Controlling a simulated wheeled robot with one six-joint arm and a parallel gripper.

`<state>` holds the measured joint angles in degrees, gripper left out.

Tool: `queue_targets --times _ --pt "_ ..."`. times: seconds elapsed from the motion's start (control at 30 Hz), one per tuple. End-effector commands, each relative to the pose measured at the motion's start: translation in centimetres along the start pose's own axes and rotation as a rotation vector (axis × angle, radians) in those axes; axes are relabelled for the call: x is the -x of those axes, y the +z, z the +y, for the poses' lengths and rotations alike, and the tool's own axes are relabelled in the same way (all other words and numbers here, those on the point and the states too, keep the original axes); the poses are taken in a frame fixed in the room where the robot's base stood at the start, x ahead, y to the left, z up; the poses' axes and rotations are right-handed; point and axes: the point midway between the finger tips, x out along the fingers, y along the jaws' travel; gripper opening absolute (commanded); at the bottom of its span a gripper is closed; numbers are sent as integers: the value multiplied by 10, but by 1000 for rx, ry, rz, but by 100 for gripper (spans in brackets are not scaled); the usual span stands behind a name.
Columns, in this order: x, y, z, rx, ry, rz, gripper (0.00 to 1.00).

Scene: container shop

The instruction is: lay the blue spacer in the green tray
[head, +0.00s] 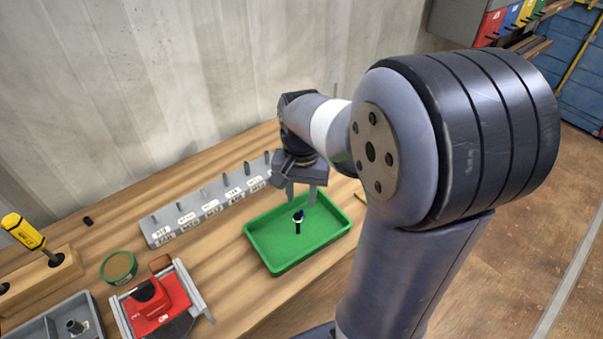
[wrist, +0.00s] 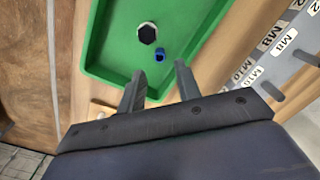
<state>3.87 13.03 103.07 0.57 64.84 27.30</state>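The small blue spacer (wrist: 160,54) is inside the green tray (wrist: 105,40), near the tray's end closest to my gripper in the wrist view. In the head view the spacer (head: 299,214) shows as a tiny dark blue shape over the floor of the tray (head: 270,260). My gripper (head: 301,202) is above the tray, fingers pointing down. In the wrist view my gripper (wrist: 159,69) has its fingers apart, with nothing between them. The spacer is just beyond the fingertips, apart from them. Whether it stands or lies is too small to tell.
A dark hex-shaped piece with a pale rim (wrist: 147,33) is in the tray beside the spacer. A grey labelled rack with pegs (head: 205,212) stands behind the tray. A red device (head: 160,302) and a round green tin (head: 118,267) are to the left.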

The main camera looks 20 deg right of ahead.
Motion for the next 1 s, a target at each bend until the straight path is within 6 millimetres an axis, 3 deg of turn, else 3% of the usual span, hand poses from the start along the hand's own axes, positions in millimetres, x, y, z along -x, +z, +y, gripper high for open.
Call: queue_targets --times 0.2,0.4,0.8,1.0 --pt "46 0 0 0 -2 4 32" --pt "67 0 0 0 0 0 32" --pt "71 0 0 0 1 -1 32" --pt "55 0 0 0 2 -4 32"
